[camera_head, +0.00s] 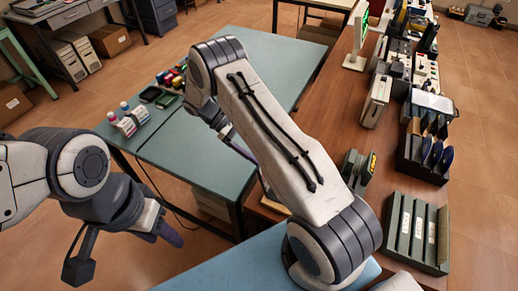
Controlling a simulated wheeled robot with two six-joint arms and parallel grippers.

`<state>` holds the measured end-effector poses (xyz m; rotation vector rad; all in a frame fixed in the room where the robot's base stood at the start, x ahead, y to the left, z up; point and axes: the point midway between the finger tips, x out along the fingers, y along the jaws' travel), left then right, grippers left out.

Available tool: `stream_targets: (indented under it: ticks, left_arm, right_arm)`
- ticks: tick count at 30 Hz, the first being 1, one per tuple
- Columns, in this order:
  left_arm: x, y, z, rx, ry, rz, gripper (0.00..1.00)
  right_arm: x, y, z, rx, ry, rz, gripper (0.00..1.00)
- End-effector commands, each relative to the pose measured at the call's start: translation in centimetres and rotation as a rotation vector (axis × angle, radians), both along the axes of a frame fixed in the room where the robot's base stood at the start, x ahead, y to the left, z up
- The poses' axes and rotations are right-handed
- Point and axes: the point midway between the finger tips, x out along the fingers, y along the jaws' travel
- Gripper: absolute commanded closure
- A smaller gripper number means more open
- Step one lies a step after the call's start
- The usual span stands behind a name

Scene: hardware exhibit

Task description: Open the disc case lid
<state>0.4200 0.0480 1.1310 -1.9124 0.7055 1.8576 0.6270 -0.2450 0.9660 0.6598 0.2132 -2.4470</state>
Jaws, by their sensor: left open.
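A dark case (408,158) with several upright blue and brown discs or sleeves stands on the brown wooden counter at right. A pale translucent panel (432,102) is at its far side; I cannot tell whether it is the case's lid. My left gripper (165,228) is at lower left, open and empty, over the floor and far from the case. My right arm crosses the middle of the view. Only a dark finger of my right gripper (238,147) shows beyond it, above the green table; its opening is hidden.
The brown counter (335,95) also carries a dark green rack with labelled binders (418,231), a small device (357,168) and several electronic units. The green table (205,165) holds bottles (126,120) and small coloured items. A blue surface (255,262) lies at the front.

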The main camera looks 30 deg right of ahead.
Motion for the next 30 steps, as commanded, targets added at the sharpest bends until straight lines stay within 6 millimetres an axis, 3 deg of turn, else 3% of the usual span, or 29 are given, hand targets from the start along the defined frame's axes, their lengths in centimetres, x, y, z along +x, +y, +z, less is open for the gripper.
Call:
stream_targets:
  ticks: [8,19,30]
  left_arm:
    - [0.0,0.0,-0.7,0.000,0.000,0.000,0.50]
    - [0.0,0.0,-3.1,0.000,0.000,-0.001,0.50]
    - [0.0,0.0,-3.2,0.000,0.000,-0.001,0.50]
  right_arm:
    - [0.9,0.5,0.4,-0.001,-0.003,-0.001,0.25]
    - [5.6,3.8,3.6,0.000,-0.005,-0.002,0.25]
    - [7.3,5.0,5.2,0.001,-0.001,-0.002,0.25]
